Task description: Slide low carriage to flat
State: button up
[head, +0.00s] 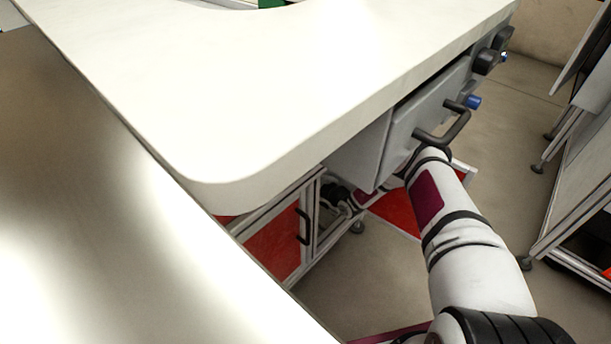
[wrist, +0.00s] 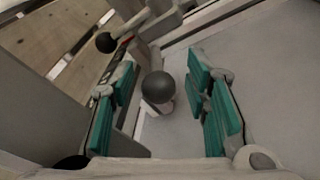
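In the wrist view, a dark ball knob (wrist: 158,87) on a short pale base stands between the teal-padded fingers of my gripper (wrist: 161,68). The fingers are open, with a visible gap on each side of the knob. A second dark knob (wrist: 106,42) sits on a grey arm at the upper left, outside the fingers. I cannot tell which knob, if either, belongs to the low carriage. In the head view, my arm reaches down beside the grey box, and the carriage cannot be made out there.
A white tabletop (head: 260,80) overhangs the work area. Below it is a grey box (head: 400,130) with a dark handle (head: 446,132) close to my arm. A red-panelled cabinet (head: 272,248) stands lower down. Open floor (head: 375,285) lies below; another frame stands at right.

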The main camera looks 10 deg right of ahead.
jog(key=v, duration=1.2)
jog(key=shift+r, duration=0.1)
dwell(0.4)
